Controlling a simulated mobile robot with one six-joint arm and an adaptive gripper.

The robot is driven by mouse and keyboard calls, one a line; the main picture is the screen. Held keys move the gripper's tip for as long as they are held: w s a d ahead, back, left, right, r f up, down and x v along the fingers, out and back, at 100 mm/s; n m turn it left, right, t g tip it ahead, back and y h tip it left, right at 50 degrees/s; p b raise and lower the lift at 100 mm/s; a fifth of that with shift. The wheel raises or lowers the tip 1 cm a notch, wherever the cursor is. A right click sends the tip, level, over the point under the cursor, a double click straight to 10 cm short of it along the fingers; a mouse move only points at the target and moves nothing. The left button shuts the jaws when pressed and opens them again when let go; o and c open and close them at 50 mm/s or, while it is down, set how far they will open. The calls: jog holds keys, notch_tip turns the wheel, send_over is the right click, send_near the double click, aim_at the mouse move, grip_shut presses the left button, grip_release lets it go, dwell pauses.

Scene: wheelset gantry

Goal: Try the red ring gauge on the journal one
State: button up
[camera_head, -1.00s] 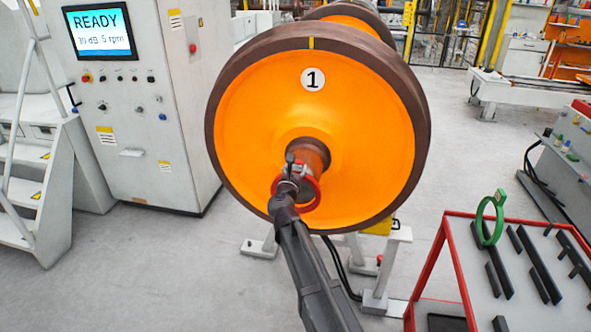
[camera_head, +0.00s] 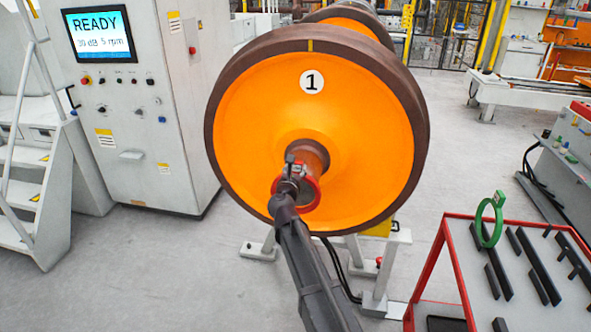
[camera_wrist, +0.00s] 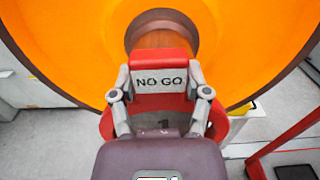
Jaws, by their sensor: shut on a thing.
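The orange wheel (camera_head: 255,130) carries a "1" plate, and the brown journal (camera_head: 314,152) sticks out from its hub towards me. The journal's root also shows in the wrist view (camera_wrist: 160,40). My gripper (camera_head: 293,178) is shut on the tab of the red ring gauge (camera_head: 316,196), marked "NO GO" in the wrist view (camera_wrist: 160,82). The ring (camera_wrist: 238,122) hangs below the tab at the journal's outer end. A grey face with a "1" shows through it, partly hidden by my gripper. I cannot tell whether the ring is around the end or just before it.
A red-framed cart (camera_head: 456,240) at the lower right holds a standing green ring gauge (camera_head: 481,228) and several black bars. A control cabinet (camera_head: 150,110) with a "READY" screen and grey steps (camera_head: 25,190) stand at the left.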

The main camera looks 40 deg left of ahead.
jog(key=shift+s+d, duration=0.2)
jog(key=shift+s, duration=0.2)
dwell(0.8)
jog(key=shift+w+a, duration=0.35)
jog(key=shift+w, duration=0.05)
dwell(0.9)
jog(key=shift+s+d, duration=0.15)
dwell(0.5)
jog(key=shift+s+d, duration=0.15)
jog(key=shift+s, duration=0.1)
jog(key=shift+w+d, duration=0.1)
dwell(0.7)
jog(key=shift+w+a, duration=0.3)
jog(key=shift+w, duration=0.1)
dwell(1.0)
jog(key=shift+s+d, duration=0.15)
jog(key=shift+d, duration=0.05)
dwell(0.5)
jog(key=shift+s+d, duration=0.2)
jog(key=shift+s, duration=0.15)
dwell(0.3)
